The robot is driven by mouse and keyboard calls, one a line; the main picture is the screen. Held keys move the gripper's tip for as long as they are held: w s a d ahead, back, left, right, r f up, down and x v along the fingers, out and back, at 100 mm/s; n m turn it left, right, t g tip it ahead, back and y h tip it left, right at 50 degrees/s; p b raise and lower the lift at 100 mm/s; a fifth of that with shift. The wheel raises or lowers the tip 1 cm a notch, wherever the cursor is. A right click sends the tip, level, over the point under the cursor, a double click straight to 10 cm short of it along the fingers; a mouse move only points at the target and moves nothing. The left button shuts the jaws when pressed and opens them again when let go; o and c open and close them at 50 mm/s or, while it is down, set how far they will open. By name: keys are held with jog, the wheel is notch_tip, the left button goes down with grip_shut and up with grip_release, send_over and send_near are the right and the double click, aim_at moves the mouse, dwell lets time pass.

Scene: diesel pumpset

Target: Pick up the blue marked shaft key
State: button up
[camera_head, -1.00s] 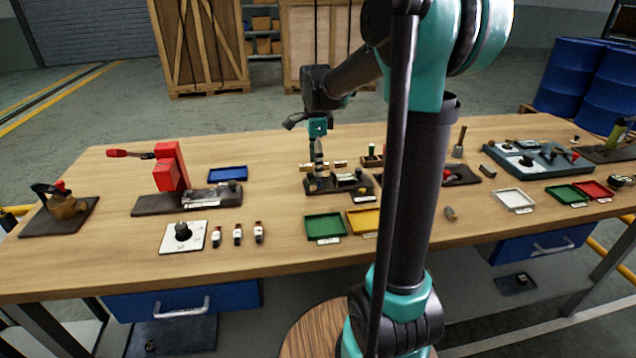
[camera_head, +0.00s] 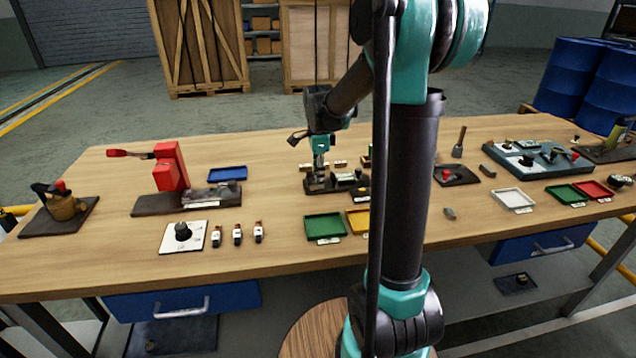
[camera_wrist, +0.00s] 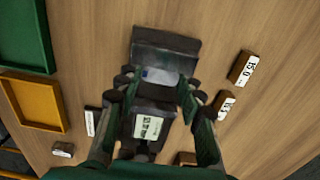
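A small grey piece with a blue patch (camera_wrist: 160,76), which looks like the blue marked shaft key, sits at a dark fixture (camera_wrist: 165,45) in the wrist view. It is too small to make out in the head view. My gripper (camera_wrist: 158,88) is open, with its fingers on either side of this piece. I cannot tell whether they touch it. In the head view my gripper (camera_head: 319,170) points down over the dark fixture (camera_head: 325,188) at the middle of the bench. A white label (camera_wrist: 150,127) shows on the dark fixture part between the fingers.
Small labelled blocks (camera_wrist: 243,68) lie right of the fixture in the wrist view. A green tray (camera_head: 325,226) and a yellow tray (camera_head: 357,221) lie in front of it. A red press (camera_head: 170,167) stands left.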

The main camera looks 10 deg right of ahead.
jog(key=c, duration=0.6)
jog(key=shift+r, duration=0.15)
